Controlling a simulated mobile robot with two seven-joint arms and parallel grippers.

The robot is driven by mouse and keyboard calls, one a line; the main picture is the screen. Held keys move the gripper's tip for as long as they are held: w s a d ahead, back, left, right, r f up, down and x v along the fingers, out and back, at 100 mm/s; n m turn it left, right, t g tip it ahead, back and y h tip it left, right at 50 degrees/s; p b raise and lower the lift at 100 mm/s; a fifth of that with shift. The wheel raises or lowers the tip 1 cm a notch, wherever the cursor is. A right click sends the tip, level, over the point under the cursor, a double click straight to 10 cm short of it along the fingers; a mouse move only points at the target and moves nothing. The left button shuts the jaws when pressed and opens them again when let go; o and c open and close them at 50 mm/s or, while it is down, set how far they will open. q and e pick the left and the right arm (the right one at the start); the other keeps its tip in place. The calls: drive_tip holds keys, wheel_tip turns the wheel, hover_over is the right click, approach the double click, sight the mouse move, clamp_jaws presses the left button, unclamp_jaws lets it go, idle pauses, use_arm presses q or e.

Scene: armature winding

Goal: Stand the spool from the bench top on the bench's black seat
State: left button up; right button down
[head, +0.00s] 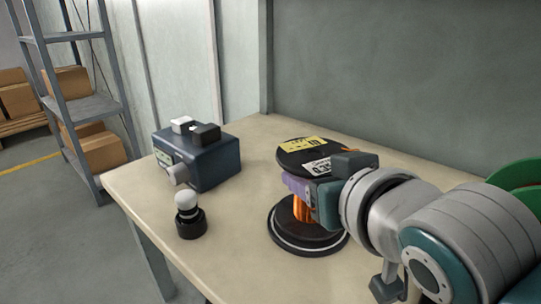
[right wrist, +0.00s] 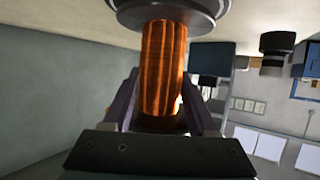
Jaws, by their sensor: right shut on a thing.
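The spool (head: 291,162) has a black top flange with yellow and white labels and an orange copper winding. It stands upright toward the middle of the bench top. My right gripper (head: 304,192) comes from the right and is shut on its winding. In the right wrist view the copper winding (right wrist: 163,70) sits between the two fingers. The black seat (head: 308,238), a wide round disc with a pale ring, is directly below the spool. The spool's lower end is partly hidden, and I cannot tell whether it touches the seat. My left gripper is out of view.
A dark blue box (head: 212,163) with black and white blocks on top stands at the bench's left. A small black base with a white knob (head: 188,216) stands near the front left edge. A green rounded thing (head: 523,178) is at the far right. A wall closes the back.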

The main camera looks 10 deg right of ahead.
drive_tip(key=shift+f+b, duration=0.35)
drive_tip(key=shift+f, duration=0.1)
idle(0.3)
drive_tip(key=shift+c, duration=0.6)
unclamp_jaws()
drive_tip(key=shift+f, duration=0.1)
